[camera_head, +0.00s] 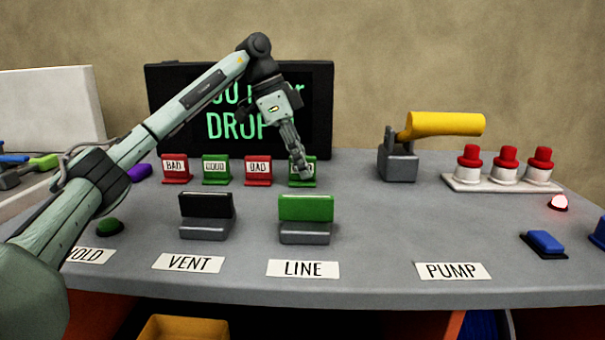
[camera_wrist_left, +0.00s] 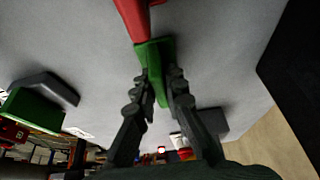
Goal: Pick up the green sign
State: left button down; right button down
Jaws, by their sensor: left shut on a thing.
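A row of small labelled signs stands in front of the dark screen. The rightmost green sign (camera_head: 309,172) is at the end of this row, partly hidden by my left gripper (camera_head: 299,162). My left gripper is shut on this green sign, reaching down from above. In the left wrist view the green sign (camera_wrist_left: 155,58) lies between the two fingers (camera_wrist_left: 160,82). The sign looks level with its neighbours; I cannot tell whether it touches the table. Another green sign (camera_head: 216,171), reading GOOD, stands farther left. My right gripper is not in view.
Red signs (camera_head: 257,171) (camera_head: 175,169) stand in the same row. A black block (camera_head: 207,206) and a green block (camera_head: 306,208) sit in grey holders in front. A yellow-handled lever (camera_head: 440,124) and red-topped buttons (camera_head: 504,162) are at right. The table (camera_head: 370,240) is clear at front middle.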

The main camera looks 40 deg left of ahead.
pick_arm(q)
jog(key=shift+r, duration=0.1)
